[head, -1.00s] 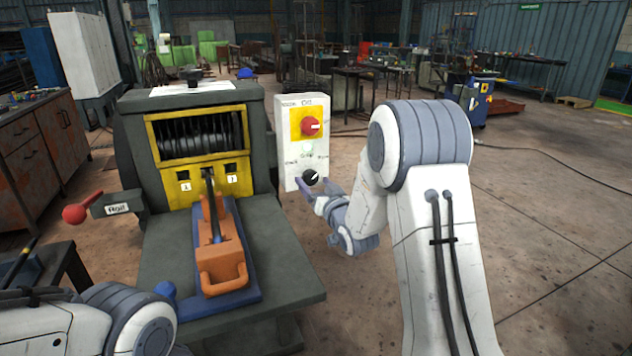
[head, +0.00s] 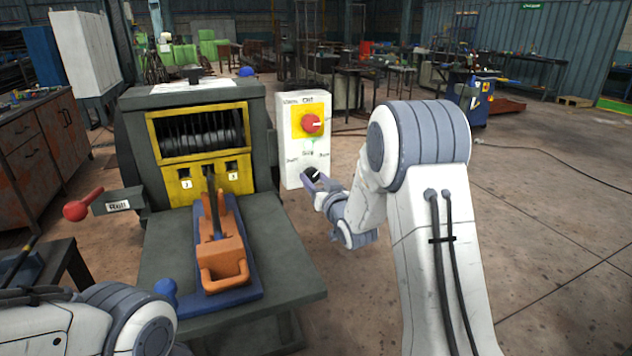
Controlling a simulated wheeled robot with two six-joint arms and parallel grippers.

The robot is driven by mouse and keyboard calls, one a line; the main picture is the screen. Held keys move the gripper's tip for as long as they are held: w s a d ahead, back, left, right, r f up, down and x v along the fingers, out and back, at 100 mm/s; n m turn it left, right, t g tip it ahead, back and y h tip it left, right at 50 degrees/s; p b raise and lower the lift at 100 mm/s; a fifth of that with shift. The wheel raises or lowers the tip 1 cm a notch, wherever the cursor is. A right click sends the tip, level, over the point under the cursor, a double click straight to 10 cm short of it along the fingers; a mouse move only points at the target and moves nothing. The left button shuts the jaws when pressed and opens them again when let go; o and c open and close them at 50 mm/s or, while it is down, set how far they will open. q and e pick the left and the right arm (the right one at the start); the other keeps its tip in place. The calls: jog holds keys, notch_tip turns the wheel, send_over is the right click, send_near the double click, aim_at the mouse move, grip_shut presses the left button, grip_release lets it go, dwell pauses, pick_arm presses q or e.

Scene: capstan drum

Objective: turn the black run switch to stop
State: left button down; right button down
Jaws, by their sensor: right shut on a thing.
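The black run switch (head: 312,174) is a round knob with a white mark, low on the front of a white control box (head: 291,165). My right gripper (head: 311,180) is at the knob with its fingers around it, shut on it. The fingers partly hide the knob, so its exact setting is hard to read. A red rotary switch (head: 313,123) on a yellow plate sits higher on the same box. My left arm shows at the lower left, but its gripper is out of view.
The dark drum machine (head: 255,115) with a yellow frame stands left of the box. An orange clamp-like piece (head: 222,250) on a blue base lies on its front table (head: 285,265). A red-knobbed lever (head: 76,211) sticks out left. The floor at right is open.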

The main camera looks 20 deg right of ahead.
jog(key=n+b, duration=0.5)
jog(key=shift+f, duration=0.2)
jog(key=shift+r+n+b, duration=0.2)
jog(key=shift+n+b, duration=1.5)
jog(key=shift+n, duration=0.5)
jog(key=shift+c, duration=1.3)
grip_release()
jog(key=shift+s, duration=0.1)
jog(key=s, duration=1)
jog(key=shift+s+d, duration=0.15)
jog(key=shift+d, duration=0.05)
